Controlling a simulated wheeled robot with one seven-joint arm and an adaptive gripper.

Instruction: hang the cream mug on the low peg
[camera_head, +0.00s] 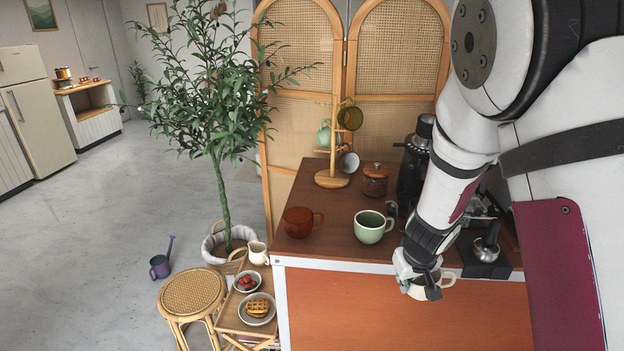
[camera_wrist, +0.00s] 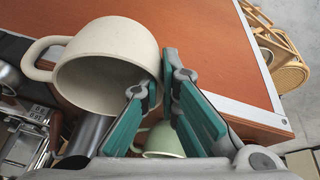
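The cream mug (camera_head: 432,287) hangs at my gripper (camera_head: 418,278) in front of the counter's orange front panel, near its top edge. In the wrist view the cream mug (camera_wrist: 105,65) is tilted, with its opening toward the camera and its handle to the left. My gripper's teal fingers (camera_wrist: 161,80) are closed on its right wall, one inside the rim and one outside. The wooden mug tree (camera_head: 332,178) stands at the back left of the counter. A green mug (camera_head: 324,134), an amber mug (camera_head: 350,117) and a grey-white mug (camera_head: 349,162) hang on it. The low peg is too small to make out.
On the counter (camera_head: 330,252) stand a brown-red mug (camera_head: 298,222), a pale green mug (camera_head: 369,228), a lidded jar (camera_head: 374,181) and a dark grinder (camera_head: 414,165). The coffee machine (camera_head: 485,250) is at right. A potted tree (camera_head: 222,200) stands left of the counter.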

